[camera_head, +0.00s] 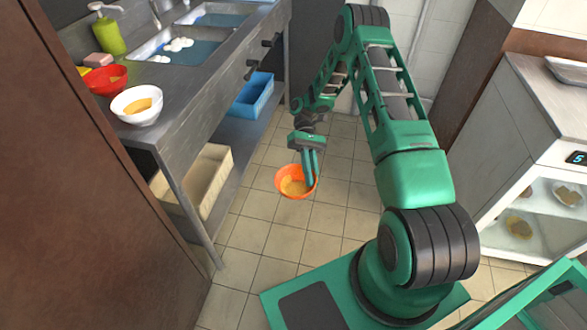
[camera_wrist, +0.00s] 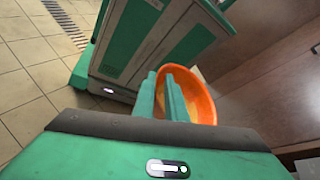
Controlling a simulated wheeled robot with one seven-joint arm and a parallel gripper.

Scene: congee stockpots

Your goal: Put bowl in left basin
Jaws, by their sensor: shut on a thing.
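An orange bowl (camera_head: 296,184) with yellowish contents is held in the air over the tiled floor in the head view. My gripper (camera_head: 309,178) is shut on its right rim. In the wrist view the bowl (camera_wrist: 193,92) shows behind the two green fingers of my gripper (camera_wrist: 172,88), which hide part of it. The left basin (camera_head: 171,50) is sunk into the metal counter at the upper left of the head view, with several white foamy lumps in bluish water. The bowl is well to the right of the counter and below its top.
A white bowl (camera_head: 137,105) and a red bowl (camera_head: 104,79) stand on the counter's near end, beside a green bottle (camera_head: 107,34) and a pink sponge (camera_head: 98,60). A second basin (camera_head: 216,16) lies farther back. A cream bin (camera_head: 199,178) and blue bin (camera_head: 252,94) sit on the shelf below.

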